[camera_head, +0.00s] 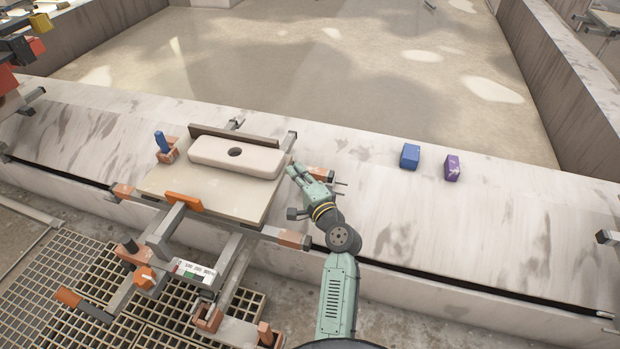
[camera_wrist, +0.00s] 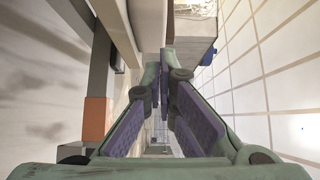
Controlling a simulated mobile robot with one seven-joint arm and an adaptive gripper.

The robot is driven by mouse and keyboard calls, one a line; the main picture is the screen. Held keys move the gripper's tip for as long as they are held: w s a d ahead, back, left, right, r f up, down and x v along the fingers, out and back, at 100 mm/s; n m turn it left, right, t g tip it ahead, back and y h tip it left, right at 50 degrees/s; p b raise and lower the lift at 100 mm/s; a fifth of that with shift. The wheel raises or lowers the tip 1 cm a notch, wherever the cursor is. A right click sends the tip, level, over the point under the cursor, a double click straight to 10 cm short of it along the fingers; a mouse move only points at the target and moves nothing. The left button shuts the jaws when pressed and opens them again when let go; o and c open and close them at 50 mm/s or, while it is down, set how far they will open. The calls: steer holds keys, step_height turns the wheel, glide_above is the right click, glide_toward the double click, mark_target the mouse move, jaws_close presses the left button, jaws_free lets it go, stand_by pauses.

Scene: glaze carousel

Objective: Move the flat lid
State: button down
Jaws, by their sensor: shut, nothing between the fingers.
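My gripper (camera_head: 292,170) is just right of the slab's right end, with no clear contact. In the wrist view my gripper (camera_wrist: 167,75) has its purple-padded fingers drawn together at the tips, with nothing held. I cannot tell for certain whether any of the slab shows in the wrist view.
A dark upright strip (camera_head: 234,135) stands behind the slab. A blue peg (camera_head: 162,142) is at the board's left, an orange piece (camera_head: 185,201) at its front edge. A blue block (camera_head: 410,156) and a purple block (camera_head: 452,168) sit on the otherwise clear ledge to the right.

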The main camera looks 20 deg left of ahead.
mark_target(277, 170)
steer(key=shift+a, duration=0.85)
steer(key=a, duration=0.4)
steer(key=shift+w+a+p, duration=0.1)
steer(key=shift+a+p, duration=0.15)
steer(key=shift+p, duration=0.05)
steer(key=shift+d, duration=0.1)
